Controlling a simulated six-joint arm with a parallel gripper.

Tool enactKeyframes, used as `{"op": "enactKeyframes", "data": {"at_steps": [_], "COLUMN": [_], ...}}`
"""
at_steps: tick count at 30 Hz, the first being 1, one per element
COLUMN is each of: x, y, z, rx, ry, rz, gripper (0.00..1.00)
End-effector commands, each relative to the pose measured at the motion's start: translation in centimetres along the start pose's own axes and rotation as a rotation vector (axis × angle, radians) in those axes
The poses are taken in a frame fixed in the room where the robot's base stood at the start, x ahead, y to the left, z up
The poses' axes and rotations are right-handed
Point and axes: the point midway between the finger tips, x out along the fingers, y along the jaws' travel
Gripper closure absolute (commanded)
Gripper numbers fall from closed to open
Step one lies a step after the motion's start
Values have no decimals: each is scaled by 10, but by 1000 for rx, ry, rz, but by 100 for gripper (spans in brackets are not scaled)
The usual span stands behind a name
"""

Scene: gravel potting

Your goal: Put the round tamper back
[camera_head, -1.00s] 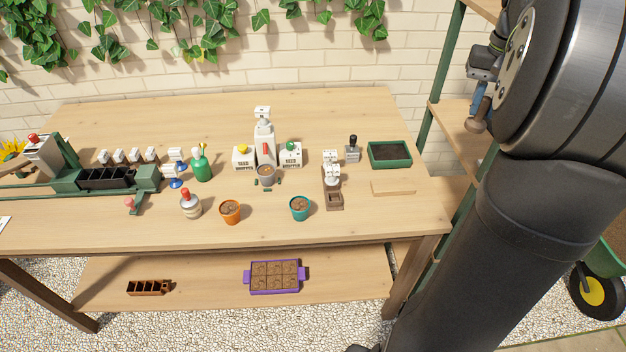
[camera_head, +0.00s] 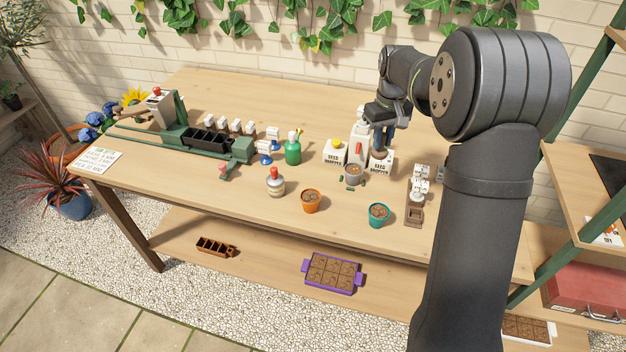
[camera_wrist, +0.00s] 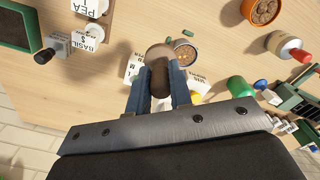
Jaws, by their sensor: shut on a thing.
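My gripper (camera_head: 382,138) is above the back middle of the table, over the white seed dispensers. In the wrist view its two blue fingers (camera_wrist: 160,80) are shut on the brown wooden round tamper (camera_wrist: 158,55). The tamper's wide round end points away from the wrist, and its narrower handle lies between the fingers. In the head view the tamper is mostly hidden by the fingers and cannot be made out clearly. It looks held clear of the table.
Below stand a grey soil-filled cup (camera_head: 354,172), white seed dispensers (camera_head: 333,152) and a green bottle (camera_head: 293,150). An orange pot (camera_head: 311,201), a teal pot (camera_head: 378,214) and a red-topped bottle (camera_head: 275,184) stand nearer the front.

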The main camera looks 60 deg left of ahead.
Motion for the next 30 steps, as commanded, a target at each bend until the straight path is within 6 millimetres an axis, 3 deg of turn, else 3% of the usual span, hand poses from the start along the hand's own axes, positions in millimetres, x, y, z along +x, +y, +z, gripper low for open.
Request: {"op": "enactKeyframes", "data": {"at_steps": [3, 6, 13, 24, 30], "x": [18, 27, 44, 92, 103], "y": [-36, -54, -80, -142, -156], "z": [-20, -30, -46, -96, -108], "rx": [-84, -127, -159, -158, -155], "ry": [-1, 0, -1, -1, 0], "rz": [0, 0, -1, 0, 0], "gripper": [97, 97, 97, 97, 97]}}
